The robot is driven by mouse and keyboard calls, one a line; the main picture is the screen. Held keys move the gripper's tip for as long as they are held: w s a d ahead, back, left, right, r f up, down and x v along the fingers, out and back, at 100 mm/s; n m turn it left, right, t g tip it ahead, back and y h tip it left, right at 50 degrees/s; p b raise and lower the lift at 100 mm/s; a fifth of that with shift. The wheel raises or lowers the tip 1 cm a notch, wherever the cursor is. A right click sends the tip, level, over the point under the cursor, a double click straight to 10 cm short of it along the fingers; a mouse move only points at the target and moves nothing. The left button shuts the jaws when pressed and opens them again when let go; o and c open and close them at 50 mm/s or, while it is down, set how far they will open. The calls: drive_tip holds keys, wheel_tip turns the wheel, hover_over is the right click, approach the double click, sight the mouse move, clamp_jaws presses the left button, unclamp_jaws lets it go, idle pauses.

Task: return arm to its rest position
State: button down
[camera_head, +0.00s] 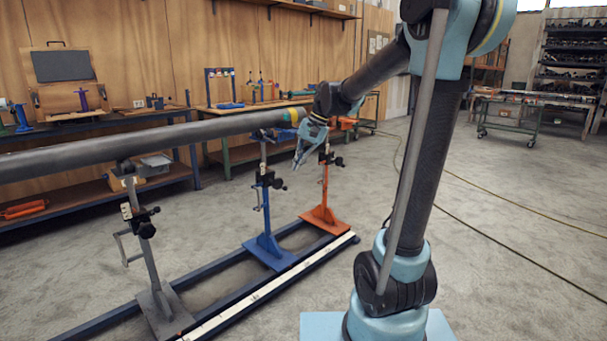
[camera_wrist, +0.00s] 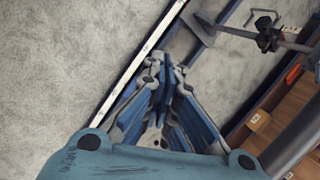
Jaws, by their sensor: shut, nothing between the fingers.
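My arm rises from its teal base at the right of the head view and reaches left over to the pipe's end. My gripper (camera_head: 298,164) hangs beside the end of the long grey pipe (camera_head: 140,144), pointing down. In the wrist view my gripper (camera_wrist: 160,62) has its blue fingers drawn together at the tips, with nothing between them. Below it in that view are the floor and a pale rail. The pipe also shows in the wrist view (camera_wrist: 296,140), at the lower right. The yellow-green band at the pipe's end is partly hidden by my wrist.
The pipe rests along a grey stand (camera_head: 148,245) and a blue stand (camera_head: 267,205); an orange stand (camera_head: 324,190) is farther right. Their feet stand on a long floor rail (camera_head: 255,300). Workbenches line the wooden wall. Cables cross the open floor (camera_head: 510,200) at right.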

drive_tip(key=s+d+f+n+h, duration=0.1)
drive_tip(key=s+d+f, duration=0.4)
drive_tip(key=s+d, duration=0.2)
drive_tip(key=s+d+f+n+t+h, duration=0.1)
drive_tip(key=s+d+f, duration=0.4)
drive_tip(key=s, duration=0.5)
drive_tip(key=s+d+f+n+t+h, duration=0.1)
drive_tip(key=s+d+f+h, duration=0.1)
drive_tip(key=s+d+f, duration=0.4)
drive_tip(key=s+d, duration=0.2)
drive_tip(key=s, duration=0.1)
drive_tip(key=shift+s+d+n+h, duration=0.2)
drive_tip(key=shift+d+n+h, duration=0.1)
drive_tip(key=shift+d+h, duration=0.1)
drive_tip(key=shift+a, duration=0.25)
